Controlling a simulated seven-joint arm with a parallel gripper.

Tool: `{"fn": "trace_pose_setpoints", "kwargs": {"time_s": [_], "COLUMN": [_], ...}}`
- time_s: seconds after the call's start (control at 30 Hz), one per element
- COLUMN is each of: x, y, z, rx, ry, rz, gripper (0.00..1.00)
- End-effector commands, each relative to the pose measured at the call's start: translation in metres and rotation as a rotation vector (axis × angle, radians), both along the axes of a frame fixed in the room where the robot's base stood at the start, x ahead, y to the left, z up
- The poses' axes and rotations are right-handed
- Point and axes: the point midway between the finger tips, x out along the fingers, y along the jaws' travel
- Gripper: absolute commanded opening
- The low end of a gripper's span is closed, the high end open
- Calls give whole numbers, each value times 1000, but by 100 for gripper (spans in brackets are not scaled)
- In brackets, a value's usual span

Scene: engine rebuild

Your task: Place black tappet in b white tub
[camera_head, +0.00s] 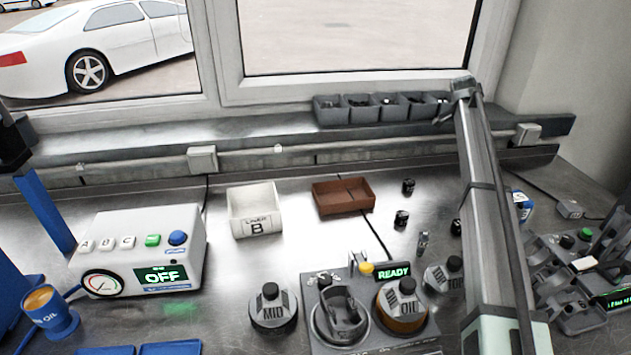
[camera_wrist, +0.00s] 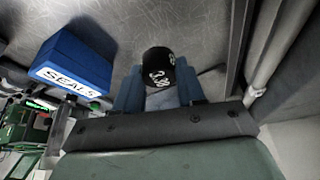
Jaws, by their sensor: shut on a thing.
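The white tub marked B (camera_head: 246,228) stands on the bench left of centre in the head view, with its open top facing up. In the wrist view, my gripper (camera_wrist: 160,92) is shut on a black tappet (camera_wrist: 158,66) with white figures on its face, held between two blue fingers. In the head view my gripper is not clearly visible, and my arm covers part of the right side. Other small black tappets stand on the bench: one behind (camera_head: 408,187), one nearer (camera_head: 401,219), and one beside my arm (camera_head: 456,227).
A brown tray (camera_head: 343,210) stands right of the tub. A blue SEALS box (camera_wrist: 75,65) is beside my gripper. Grey bins (camera_head: 332,116) line the sill. A control box (camera_head: 140,250) stands left, and a fixture marked READY (camera_head: 393,272) stands in front.

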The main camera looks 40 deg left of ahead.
Motion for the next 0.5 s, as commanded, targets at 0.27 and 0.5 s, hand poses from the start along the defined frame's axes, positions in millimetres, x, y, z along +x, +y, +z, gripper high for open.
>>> {"fn": "trace_pose_setpoints", "kwargs": {"time_s": [0.27, 0.5], "x": [-22, -67], "y": [60, 154], "z": [1, 7], "rx": [0, 0], "ry": [0, 0], "rz": [66, 173], "gripper": [8, 8]}}
